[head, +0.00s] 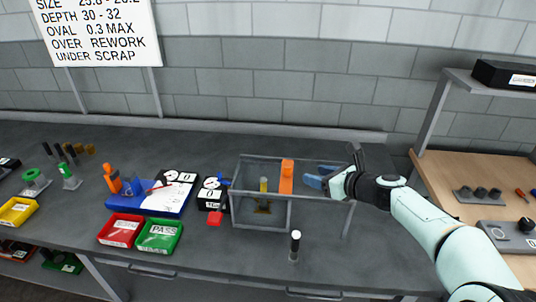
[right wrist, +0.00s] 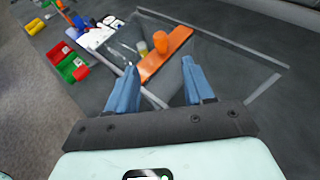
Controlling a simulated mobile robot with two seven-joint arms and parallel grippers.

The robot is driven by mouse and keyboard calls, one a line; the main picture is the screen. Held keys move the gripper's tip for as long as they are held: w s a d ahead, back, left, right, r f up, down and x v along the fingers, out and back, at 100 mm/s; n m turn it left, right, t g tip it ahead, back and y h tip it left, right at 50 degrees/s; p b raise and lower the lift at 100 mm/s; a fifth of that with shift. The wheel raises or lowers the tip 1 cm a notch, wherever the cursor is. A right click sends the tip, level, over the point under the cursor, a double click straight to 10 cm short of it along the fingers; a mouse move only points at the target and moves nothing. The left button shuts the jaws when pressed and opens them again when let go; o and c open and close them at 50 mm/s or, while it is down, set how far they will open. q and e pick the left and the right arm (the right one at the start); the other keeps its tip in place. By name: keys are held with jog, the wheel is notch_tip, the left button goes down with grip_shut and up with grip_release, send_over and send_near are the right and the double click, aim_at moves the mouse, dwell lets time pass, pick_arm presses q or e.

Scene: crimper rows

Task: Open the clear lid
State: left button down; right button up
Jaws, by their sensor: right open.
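A clear box with grey edges (head: 260,228) stands on the bench in the middle of the head view. Its clear panels make it hard to tell the lid from the walls. An orange bar (head: 287,177) shows on the box, and a yellow cylinder (head: 263,185) shows through the panels. My right gripper (head: 314,177) is open with blue fingers, at the right part of the box. In the right wrist view, the open fingers (right wrist: 160,88) point towards the orange bar (right wrist: 165,55), with nothing seen between them. Contact cannot be told. My left gripper is not in view.
A red bin (head: 121,229) and a green PASS bin (head: 160,236) stand left of the box, before a blue tray (head: 150,198). A dark post with a white top (head: 295,245) stands in front of the box. A wooden shelf unit (head: 465,160) is at right.

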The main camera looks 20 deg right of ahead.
aim_at(289, 166)
jog(key=p+x, duration=0.1)
jog(key=x, duration=1.2)
jog(key=shift+w+r, duration=0.1)
jog(key=shift+w, duration=0.25)
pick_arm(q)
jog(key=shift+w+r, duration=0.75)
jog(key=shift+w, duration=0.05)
pick_arm(e)
jog(key=shift+c, duration=0.3)
grip_shut()
